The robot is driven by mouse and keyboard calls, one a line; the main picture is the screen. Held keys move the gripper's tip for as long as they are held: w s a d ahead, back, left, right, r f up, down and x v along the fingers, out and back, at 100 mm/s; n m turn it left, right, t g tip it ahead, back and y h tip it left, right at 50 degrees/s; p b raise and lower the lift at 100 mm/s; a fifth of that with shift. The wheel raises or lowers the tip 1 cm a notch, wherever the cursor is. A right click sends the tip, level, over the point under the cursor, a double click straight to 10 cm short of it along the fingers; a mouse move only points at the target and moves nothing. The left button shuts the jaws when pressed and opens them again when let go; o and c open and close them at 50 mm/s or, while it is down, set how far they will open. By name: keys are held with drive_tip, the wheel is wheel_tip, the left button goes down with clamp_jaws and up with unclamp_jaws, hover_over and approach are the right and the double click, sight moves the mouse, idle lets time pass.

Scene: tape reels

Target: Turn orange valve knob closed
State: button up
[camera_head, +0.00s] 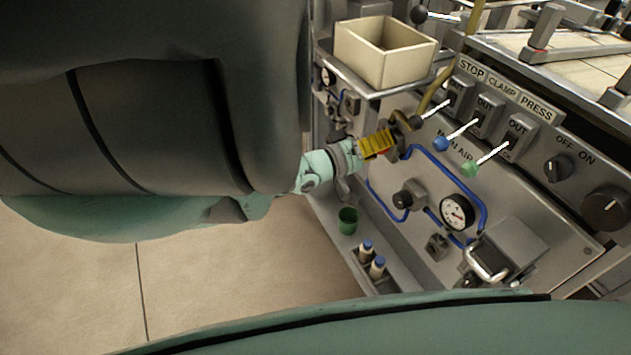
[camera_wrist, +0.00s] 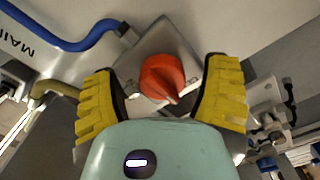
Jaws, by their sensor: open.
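The orange valve knob (camera_wrist: 166,78) is round with a pointed ridge and sits on a grey metal valve block (camera_wrist: 160,42) on the panel. In the wrist view my gripper (camera_wrist: 165,85) has its two yellow ribbed fingers apart, one on each side of the knob, with visible gaps between them and it. In the head view my gripper (camera_head: 388,140) is at the left part of the panel, near the blue piping. There the knob is mostly hidden behind the gripper.
Close by are white levers with blue (camera_head: 441,144) and green (camera_head: 470,169) knobs. A pressure gauge (camera_head: 457,212) and a black knob (camera_head: 403,199) are lower on the panel. A beige bin (camera_head: 385,68) stands above. A green cup (camera_head: 347,221) and bottles stand on the lower shelf.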

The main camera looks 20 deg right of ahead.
drive_tip(key=shift+w+a, duration=0.15)
drive_tip(key=shift+r+m+p, duration=0.1)
drive_tip(key=shift+m+p, duration=0.7)
drive_tip(key=m+p, duration=0.2)
drive_tip(key=m, duration=0.1)
drive_tip(key=shift+m, duration=0.3)
drive_tip(key=m+p, duration=0.1)
drive_tip(key=m, duration=0.3)
drive_tip(key=shift+m, duration=0.3)
drive_tip(key=shift+s+f+m, duration=0.2)
drive_tip(key=shift+m, duration=0.3)
drive_tip(key=shift+w+m, duration=0.1)
drive_tip(key=shift+m, duration=0.2)
drive_tip(key=shift+m, duration=0.3)
